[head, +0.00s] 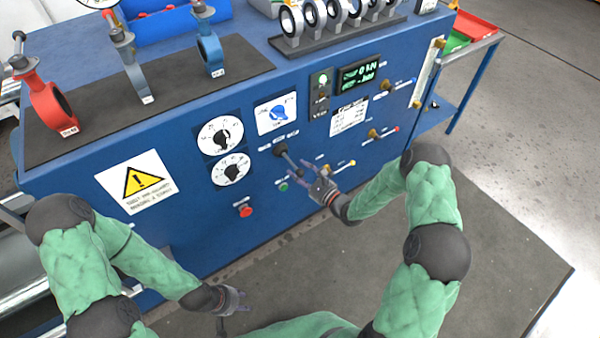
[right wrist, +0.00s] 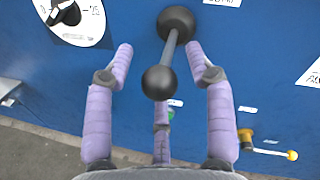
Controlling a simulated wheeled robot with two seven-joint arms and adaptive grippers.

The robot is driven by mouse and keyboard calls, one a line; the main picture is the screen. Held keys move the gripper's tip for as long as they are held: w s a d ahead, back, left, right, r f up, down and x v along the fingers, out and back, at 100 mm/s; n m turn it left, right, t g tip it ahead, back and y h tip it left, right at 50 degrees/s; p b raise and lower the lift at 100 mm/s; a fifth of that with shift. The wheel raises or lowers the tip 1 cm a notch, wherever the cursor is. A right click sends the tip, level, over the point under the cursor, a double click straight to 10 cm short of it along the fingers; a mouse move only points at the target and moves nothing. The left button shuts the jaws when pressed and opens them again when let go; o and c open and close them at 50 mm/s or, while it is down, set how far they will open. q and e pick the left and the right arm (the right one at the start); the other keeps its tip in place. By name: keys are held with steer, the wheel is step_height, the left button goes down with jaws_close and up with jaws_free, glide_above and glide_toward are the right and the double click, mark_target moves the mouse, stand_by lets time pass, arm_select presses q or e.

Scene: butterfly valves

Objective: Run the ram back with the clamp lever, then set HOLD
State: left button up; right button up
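The clamp lever, a black rod with a ball end, stands out from the blue panel front; I take it to be this lever (head: 290,158), and it fills the middle of the right wrist view (right wrist: 170,50). My right gripper (head: 303,172) is open at the lever's outer end. In the right wrist view its purple fingers stand on both sides of the ball and below it, with gaps showing. A blue selector knob (head: 278,114) sits on a white plate above the lever; its lettering is too small to read. My left gripper (head: 236,300) hangs low before the panel, empty, fingers apart.
Two dial knobs (head: 221,136) are left of the lever. A red button (head: 245,210) and a green button (head: 283,186) sit below. A lit display (head: 359,76) is higher up. Valves stand on top.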

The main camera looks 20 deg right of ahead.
steer(key=v, duration=1.2)
steer(key=shift+f, duration=0.15)
